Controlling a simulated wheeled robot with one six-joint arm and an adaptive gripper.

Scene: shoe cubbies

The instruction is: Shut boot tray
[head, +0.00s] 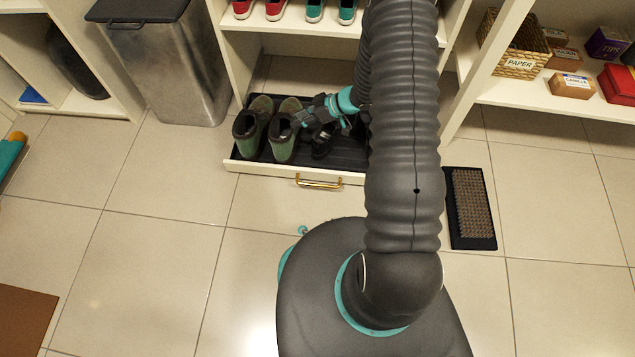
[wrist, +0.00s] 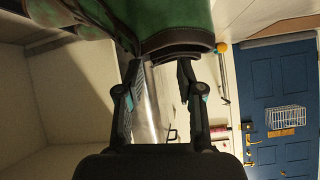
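The boot tray (head: 265,165) is a low pull-out drawer with a dark lining and a pale front. It sticks out from under the white shelf unit. Its gold handle (head: 318,183) is on the front. Two green boots stand in it, the left one (head: 247,130) and the right one (head: 283,140). A dark shape lies just right of them, partly hidden by my arm. My gripper (head: 303,120) is over the tray beside the right boot. In the wrist view its fingers (wrist: 160,68) are apart, with green boot surface (wrist: 175,28) close beyond the tips; contact is unclear.
A metal bin (head: 170,65) stands left of the tray. A dark mat with a brown bristled top (head: 472,208) lies on the floor to the right. Shoes sit on the shelf above. Tiled floor before the tray is clear left of my base.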

